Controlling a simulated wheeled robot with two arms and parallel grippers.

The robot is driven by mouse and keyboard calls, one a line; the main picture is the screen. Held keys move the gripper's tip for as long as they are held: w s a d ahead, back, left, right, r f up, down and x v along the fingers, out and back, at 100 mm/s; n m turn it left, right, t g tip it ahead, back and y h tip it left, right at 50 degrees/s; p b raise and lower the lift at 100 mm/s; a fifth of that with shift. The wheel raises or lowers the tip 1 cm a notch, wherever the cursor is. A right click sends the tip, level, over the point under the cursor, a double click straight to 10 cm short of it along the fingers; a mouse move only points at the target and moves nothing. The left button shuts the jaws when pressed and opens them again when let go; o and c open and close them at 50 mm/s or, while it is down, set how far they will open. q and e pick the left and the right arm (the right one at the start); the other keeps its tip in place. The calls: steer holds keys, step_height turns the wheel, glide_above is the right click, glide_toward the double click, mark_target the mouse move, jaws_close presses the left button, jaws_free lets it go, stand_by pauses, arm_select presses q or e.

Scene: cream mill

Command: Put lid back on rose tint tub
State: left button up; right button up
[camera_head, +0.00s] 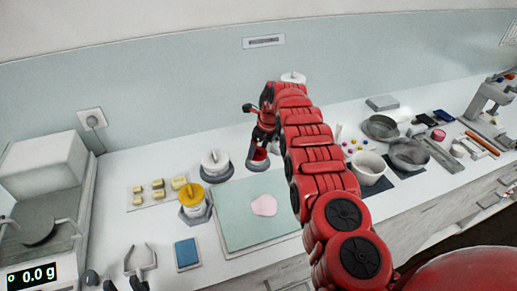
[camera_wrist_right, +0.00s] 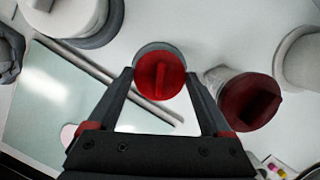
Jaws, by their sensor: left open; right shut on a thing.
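My right gripper (camera_wrist_right: 160,85) is shut on a bright red lid (camera_wrist_right: 160,75) with a raised bar handle, seen from above in the right wrist view. A pale grey rim shows just behind the lid; whether the lid sits on it or hangs above it I cannot tell. In the head view my right gripper (camera_head: 264,138) points down over the red piece (camera_head: 258,155), above a dark pad left of my red arm. The tub's body is mostly hidden.
A dark-red-lidded tub (camera_wrist_right: 245,98) stands close to the right in the wrist view. White-lidded (camera_head: 215,163) and yellow-lidded (camera_head: 190,195) tubs stand left of my right gripper. A pale green mat (camera_head: 235,228) bears a pink patch. Bowls and pans fill the right side.

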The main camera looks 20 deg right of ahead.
stand_by(0.3)
steer(key=o, duration=1.1)
steer(key=shift+r+p, duration=0.45)
steer(key=shift+r, duration=1.85)
steer(key=shift+c, duration=0.4)
jaws_close()
steer(key=shift+d+f, duration=0.1)
